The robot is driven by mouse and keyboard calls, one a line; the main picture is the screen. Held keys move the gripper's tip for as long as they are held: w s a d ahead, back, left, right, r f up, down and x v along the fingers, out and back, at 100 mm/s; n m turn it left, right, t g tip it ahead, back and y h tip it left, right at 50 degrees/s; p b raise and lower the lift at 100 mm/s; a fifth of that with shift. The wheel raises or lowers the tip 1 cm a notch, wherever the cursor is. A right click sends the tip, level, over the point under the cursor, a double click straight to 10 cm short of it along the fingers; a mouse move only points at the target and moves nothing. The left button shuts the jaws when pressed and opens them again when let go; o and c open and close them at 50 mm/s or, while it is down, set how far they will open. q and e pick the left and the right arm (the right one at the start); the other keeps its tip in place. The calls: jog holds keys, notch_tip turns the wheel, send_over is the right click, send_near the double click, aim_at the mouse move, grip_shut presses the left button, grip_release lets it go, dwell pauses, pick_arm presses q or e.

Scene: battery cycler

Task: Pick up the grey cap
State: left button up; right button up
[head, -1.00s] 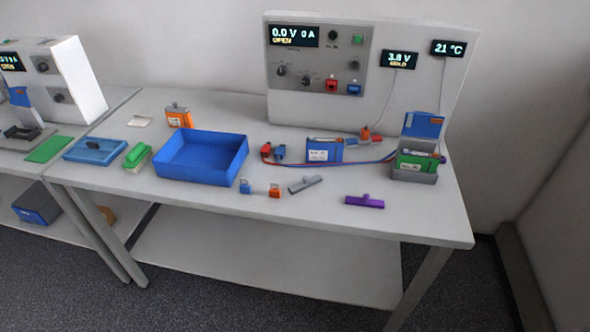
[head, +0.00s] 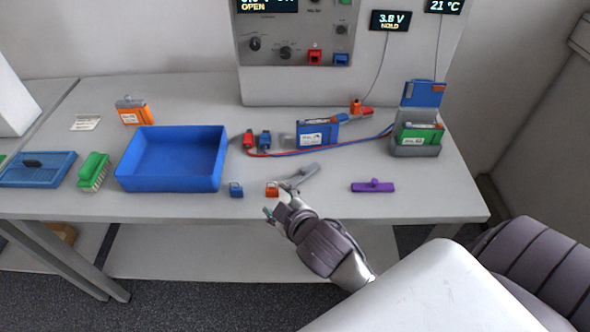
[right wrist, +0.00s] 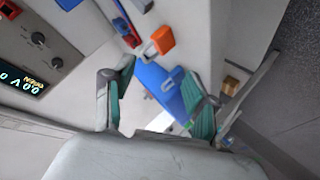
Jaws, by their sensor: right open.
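The grey cap (head: 302,176), a slim bar with a small knob, lies at a slant on the table near its front edge, in the head view. My right gripper (head: 277,199) is open and empty, just in front and to the left of the cap's near end; part of that end may be hidden behind a finger. The two teal-padded fingers also show in the right wrist view (right wrist: 160,95). I cannot clearly make out the cap there. My left gripper is not in view.
An orange padlock-like piece (head: 272,189) lies close to my right gripper, and a blue one (head: 236,189) further left. A purple cap (head: 373,186) lies to the right. A blue tray (head: 172,184), cables (head: 300,152) and a green battery in a grey holder (head: 415,150) stand around.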

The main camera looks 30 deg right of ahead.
jog(key=w+a+r+n+t+y, duration=0.4)
jog(key=a+r+n+y, duration=0.2)
jog(key=r+n, duration=0.3)
jog(key=w+a+r+n+t+y, duration=0.3)
jog(key=w+a+r+n+y, duration=0.15)
jog(key=r+n, duration=0.5)
jog(key=s+a+r+n+g+y, duration=0.1)
jog(key=s+a+n+g+y, duration=0.2)
jog(key=a+n+g+y, duration=0.5)
jog(key=s+a+n+g+y, duration=0.1)
jog(key=s+a+n+g, duration=0.3)
jog(key=n, duration=0.8)
jog(key=n+g+h, duration=0.7)
jog(key=n+h, duration=0.2)
jog(key=h, duration=1.1)
send_near(303, 168)
notch_tip(303, 168, down, 5)
jog(key=shift+d+f+p, duration=0.1)
jog(key=shift+p, duration=0.85)
jog(key=f+p, duration=0.1)
jog(key=f, duration=0.1)
jog(key=d+f+p, duration=0.1)
jog(key=f, duration=0.1)
jog(key=shift+f, duration=0.6)
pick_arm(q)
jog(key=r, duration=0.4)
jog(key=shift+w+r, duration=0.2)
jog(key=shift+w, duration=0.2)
pick_arm(e)
jog(key=c, duration=1)
